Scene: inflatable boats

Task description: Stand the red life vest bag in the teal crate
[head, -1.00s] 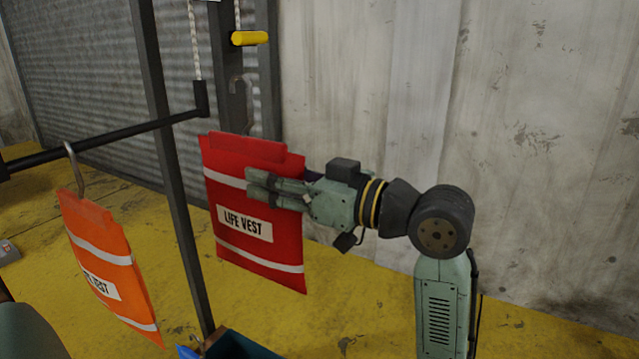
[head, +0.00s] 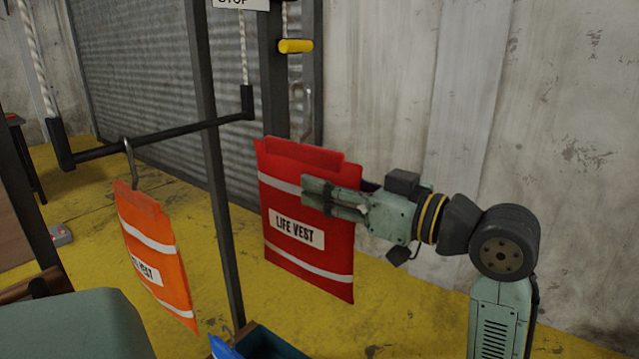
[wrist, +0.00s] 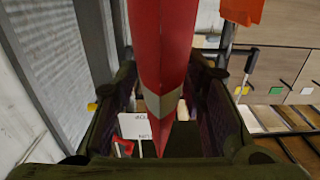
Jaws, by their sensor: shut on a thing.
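The red life vest bag (head: 308,262) hangs upright in the air in the head view, its "LIFE VEST" label facing me. My gripper (head: 318,195) is shut on its right side, with fingers lying across its front. In the wrist view the red bag (wrist: 163,50) is seen edge-on between the two fingers. The teal crate (head: 268,343) shows only in part at the bottom edge of the head view, below the bag. Something blue and something brown are at its left side; the rest of the crate is out of frame.
An orange life vest bag (head: 152,255) hangs by a hook from a black bar (head: 160,138) at the left. A dark upright post (head: 213,170) stands between the two bags. A concrete wall (head: 400,90) is behind my arm.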

